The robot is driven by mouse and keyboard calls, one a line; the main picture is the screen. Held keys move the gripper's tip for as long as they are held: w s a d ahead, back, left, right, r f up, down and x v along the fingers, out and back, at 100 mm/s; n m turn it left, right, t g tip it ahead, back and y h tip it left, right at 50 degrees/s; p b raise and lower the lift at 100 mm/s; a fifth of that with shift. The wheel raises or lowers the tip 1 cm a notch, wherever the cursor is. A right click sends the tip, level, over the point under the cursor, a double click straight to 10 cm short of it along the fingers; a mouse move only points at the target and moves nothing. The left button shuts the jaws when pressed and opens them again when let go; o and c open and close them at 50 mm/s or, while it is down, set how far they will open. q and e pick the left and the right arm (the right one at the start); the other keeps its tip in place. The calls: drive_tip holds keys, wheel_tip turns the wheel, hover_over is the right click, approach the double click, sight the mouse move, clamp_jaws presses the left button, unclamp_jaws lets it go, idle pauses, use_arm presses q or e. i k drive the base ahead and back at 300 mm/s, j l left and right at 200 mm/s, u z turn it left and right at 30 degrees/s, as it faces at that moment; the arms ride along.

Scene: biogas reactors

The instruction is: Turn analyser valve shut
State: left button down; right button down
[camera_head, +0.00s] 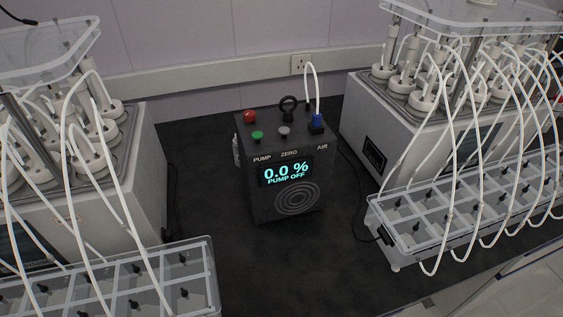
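The dark analyser box (272,215) stands on the black bench between two reactor units. Its display (286,172) reads "0.0 %" and "PUMP OFF". A blue valve (317,121) sits on the top right of the box, above the label "AIR", with a white tube (315,85) rising from it. Which way the valve is turned is too small to tell. The top also carries a red knob (250,116), a green button (257,135), a grey button (284,131) and a black ring handle (288,104). Neither of my grippers is in view.
Reactor units with white-capped bottles stand at left (150,185) and right (350,120). Clear compartment trays stand in front at left (212,275) and right (385,232), with white tubes looping over the right one. The black bench (300,265) is bare in front of the analyser.

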sight(249, 115)
drive_tip(key=u, duration=0.65)
drive_tip(key=k+l+u, duration=0.15)
drive_tip(key=u, duration=0.2)
drive_tip(key=k+l+u, duration=0.1)
drive_tip(key=k+u, duration=0.4)
drive_tip(key=u, duration=0.2)
